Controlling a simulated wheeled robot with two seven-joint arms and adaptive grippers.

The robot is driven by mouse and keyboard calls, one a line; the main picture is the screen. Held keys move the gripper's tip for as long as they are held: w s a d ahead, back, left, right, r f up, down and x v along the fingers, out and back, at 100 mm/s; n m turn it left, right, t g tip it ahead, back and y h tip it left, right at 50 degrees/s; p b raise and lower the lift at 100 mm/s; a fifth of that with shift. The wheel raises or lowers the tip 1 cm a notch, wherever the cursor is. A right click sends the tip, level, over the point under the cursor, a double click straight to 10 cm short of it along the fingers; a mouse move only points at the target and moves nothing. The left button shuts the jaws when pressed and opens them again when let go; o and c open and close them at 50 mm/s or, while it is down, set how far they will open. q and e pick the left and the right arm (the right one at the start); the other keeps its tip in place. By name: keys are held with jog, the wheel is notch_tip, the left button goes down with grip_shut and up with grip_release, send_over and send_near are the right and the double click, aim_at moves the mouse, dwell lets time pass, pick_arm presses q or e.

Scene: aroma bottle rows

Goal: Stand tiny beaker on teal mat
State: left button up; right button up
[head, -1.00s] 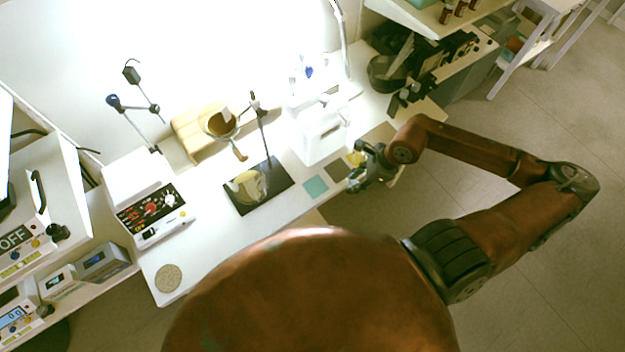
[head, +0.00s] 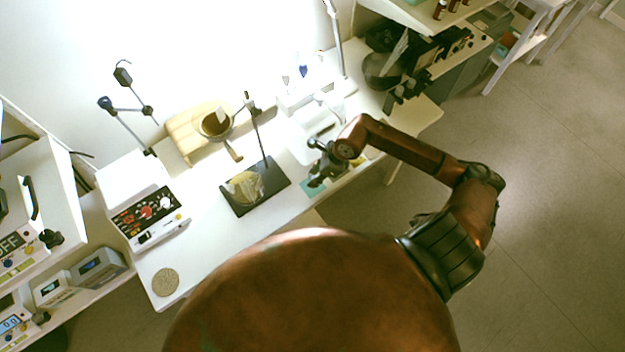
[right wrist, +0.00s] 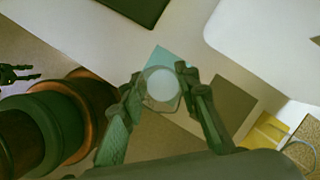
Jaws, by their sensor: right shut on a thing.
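My right gripper (head: 317,178) is over the front edge of the white bench in the head view and partly covers the teal mat (head: 304,190). In the right wrist view, the right gripper (right wrist: 160,92) is shut on the tiny beaker (right wrist: 161,86), a small clear round vessel between its fingertips. The beaker overlaps the teal mat (right wrist: 176,55) in that view; I cannot tell whether it touches the mat. The beaker is too small to make out in the head view. My left gripper (right wrist: 18,74) shows at the left edge of the right wrist view, its fingers apart.
A grey-brown mat (right wrist: 232,104) and a yellow mat (right wrist: 264,132) lie beside the teal one. A black stand base (head: 270,184) is to the left in the head view. A white device (head: 310,145) stands behind the gripper. The bench front left is mostly clear.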

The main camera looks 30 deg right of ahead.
jog(key=shift+w+a+f, duration=0.15)
jog(key=shift+w+f, duration=0.05)
jog(key=shift+f, duration=0.05)
jog(key=shift+w+f, duration=0.15)
jog(key=shift+f, duration=1.6)
jog(key=shift+a+f, duration=0.1)
jog(key=o, duration=1.1)
jog(key=shift+o, duration=0.2)
jog(key=v, duration=1.2)
jog(key=shift+p, duration=0.35)
